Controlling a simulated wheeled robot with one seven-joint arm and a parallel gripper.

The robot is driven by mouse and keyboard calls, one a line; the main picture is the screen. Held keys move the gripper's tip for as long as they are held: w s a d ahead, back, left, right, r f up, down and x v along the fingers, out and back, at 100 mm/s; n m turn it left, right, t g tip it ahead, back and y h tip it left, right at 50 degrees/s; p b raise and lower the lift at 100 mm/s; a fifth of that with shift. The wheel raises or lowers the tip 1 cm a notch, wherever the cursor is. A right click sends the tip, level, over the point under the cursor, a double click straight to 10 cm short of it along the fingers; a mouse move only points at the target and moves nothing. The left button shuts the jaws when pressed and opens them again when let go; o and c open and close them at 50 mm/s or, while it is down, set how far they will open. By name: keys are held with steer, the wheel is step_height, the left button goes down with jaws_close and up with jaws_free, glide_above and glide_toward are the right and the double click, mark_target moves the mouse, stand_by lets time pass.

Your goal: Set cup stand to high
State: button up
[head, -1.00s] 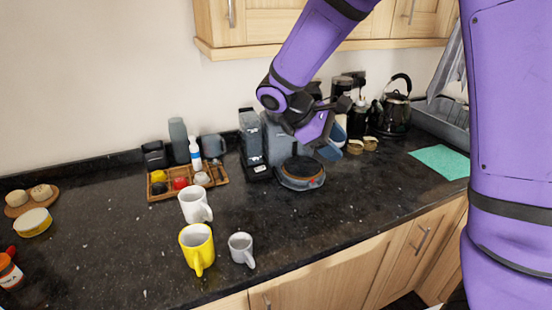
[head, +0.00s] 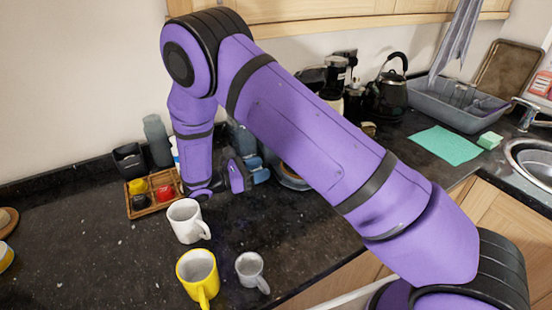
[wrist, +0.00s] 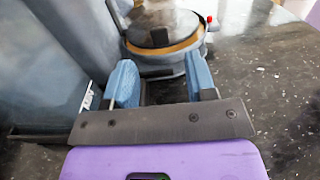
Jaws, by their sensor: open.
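My gripper (wrist: 162,82) is open in the wrist view, with two blue fingers spread apart and nothing between them. In the head view it (head: 256,168) hangs low over the counter behind the white mug. A grey machine body (wrist: 45,60) stands close beside the left finger in the wrist view. In the head view only a sliver of the grey machine (head: 240,137) shows beside my arm. I cannot make out the cup stand; my arm hides most of the machine's front in the head view.
A round appliance with a brown rim (wrist: 165,42) lies beyond the fingers. A white mug (head: 186,222), yellow mug (head: 197,268) and grey mug (head: 250,268) stand in front on the counter. A wooden capsule tray (head: 140,205) is left. Dark counter (wrist: 275,85) lies clear at the wrist view's right.

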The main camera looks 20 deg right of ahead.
steer(key=shift+w+d+f, duration=0.15)
steer(key=shift+d, duration=0.15)
steer(key=shift+w+d, duration=0.2)
steer(key=shift+d, duration=1.45)
steer(key=shift+w+d, duration=0.15)
steer(key=shift+d, duration=1.5)
jaws_close()
